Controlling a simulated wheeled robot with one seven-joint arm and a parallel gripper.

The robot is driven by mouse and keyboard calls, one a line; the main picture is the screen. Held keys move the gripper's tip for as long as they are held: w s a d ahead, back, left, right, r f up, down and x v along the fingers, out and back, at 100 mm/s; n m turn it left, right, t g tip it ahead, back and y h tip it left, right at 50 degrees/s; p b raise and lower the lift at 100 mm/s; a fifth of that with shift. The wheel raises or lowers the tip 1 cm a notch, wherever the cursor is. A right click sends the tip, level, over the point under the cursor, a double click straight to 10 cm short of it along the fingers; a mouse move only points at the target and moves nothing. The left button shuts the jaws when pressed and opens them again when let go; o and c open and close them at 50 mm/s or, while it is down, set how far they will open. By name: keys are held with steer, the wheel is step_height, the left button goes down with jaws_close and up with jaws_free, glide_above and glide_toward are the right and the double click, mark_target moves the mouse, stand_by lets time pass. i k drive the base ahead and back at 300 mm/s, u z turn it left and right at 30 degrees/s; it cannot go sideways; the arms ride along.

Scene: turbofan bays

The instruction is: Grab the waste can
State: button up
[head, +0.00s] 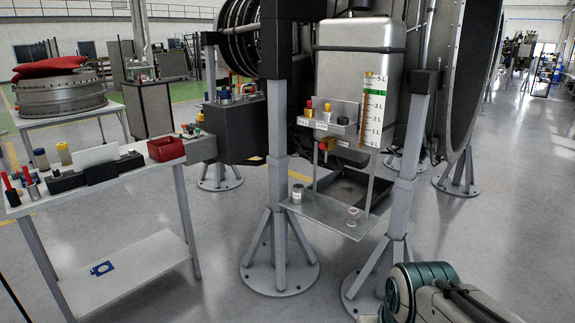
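Two small containers stand on a grey metal shelf (322,215) hung below the grey tank at the engine. The other is a small pale can or jar (352,217) with a reddish rim, near the shelf's right front. Both stand upright. I cannot read their labels, so I cannot tell which is the waste can. My arm shows at the bottom right, well apart from the shelf. My gripper is out of view.
The tank (355,75) carries a level scale (372,110) and a small valve ledge. Grey support stands (280,262) flank the shelf. A white workbench (100,180) with bottles and a red bin (166,149) stands left. Floor is clear at the right.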

mark_target(298, 194)
steer(key=u, duration=0.1)
steer(key=i, duration=0.8)
steer(key=u, duration=0.85)
steer(key=i, duration=1.5)
steer(key=z, duration=0.3)
steer(key=i, duration=1.05)
steer(key=z, duration=1.2)
steer(key=i, duration=0.3)
steer(key=z, duration=0.2)
